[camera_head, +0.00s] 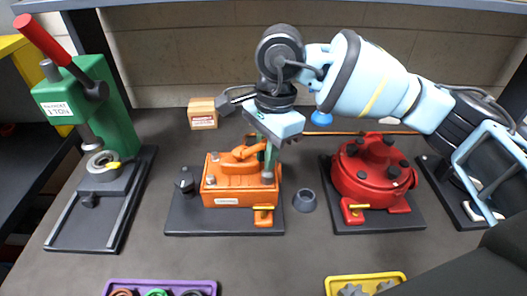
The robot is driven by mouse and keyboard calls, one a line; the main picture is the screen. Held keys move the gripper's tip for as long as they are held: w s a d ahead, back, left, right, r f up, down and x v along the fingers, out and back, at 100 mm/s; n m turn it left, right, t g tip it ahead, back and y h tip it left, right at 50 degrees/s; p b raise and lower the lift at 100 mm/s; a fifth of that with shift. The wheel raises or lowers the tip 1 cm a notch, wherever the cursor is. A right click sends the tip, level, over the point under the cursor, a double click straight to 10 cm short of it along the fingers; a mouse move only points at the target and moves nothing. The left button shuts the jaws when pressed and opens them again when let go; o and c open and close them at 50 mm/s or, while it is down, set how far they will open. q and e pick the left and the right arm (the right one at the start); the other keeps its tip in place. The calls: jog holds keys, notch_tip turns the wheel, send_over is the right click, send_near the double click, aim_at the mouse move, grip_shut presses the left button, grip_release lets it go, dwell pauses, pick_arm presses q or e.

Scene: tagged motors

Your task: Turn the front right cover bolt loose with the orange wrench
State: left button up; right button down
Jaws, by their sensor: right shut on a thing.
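The orange motor (235,190) stands on a dark base plate, its cover facing up with grey bolts at the corners. My right gripper (270,150) points down over the cover's right side, its jaws shut and mostly hidden by the hand. A thin orange bar (350,133), which looks like the orange wrench, runs level to the right from beside the gripper. Its end at the jaws is hidden. The front right cover bolt (267,178) is right below the gripper; whether the wrench touches it I cannot tell. My left gripper is not in view.
A red motor (372,172) stands to the right and a green press (95,110) with a red lever to the left. A grey ring (304,201) sits between the motors. A small box (202,114) stands behind. Purple (112,283) and yellow (399,274) trays lie in front.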

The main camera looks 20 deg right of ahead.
jog(key=n+b, duration=0.1)
jog(key=n, duration=0.3)
jog(key=shift+f+n+g+b, duration=0.2)
jog(key=shift+n+g+b, duration=0.1)
jog(key=shift+b, duration=0.1)
jog(key=n+b, duration=0.1)
jog(key=n, duration=0.1)
jog(key=shift+n+h, duration=0.3)
jog(key=shift+s+d+r+n, duration=0.1)
jog(key=shift+r+n, duration=0.05)
jog(key=shift+n, duration=0.25)
jog(key=shift+r+m, duration=0.25)
jog(key=shift+m, duration=0.45)
jog(key=shift+r+p, duration=0.55)
jog(key=shift+r, duration=0.35)
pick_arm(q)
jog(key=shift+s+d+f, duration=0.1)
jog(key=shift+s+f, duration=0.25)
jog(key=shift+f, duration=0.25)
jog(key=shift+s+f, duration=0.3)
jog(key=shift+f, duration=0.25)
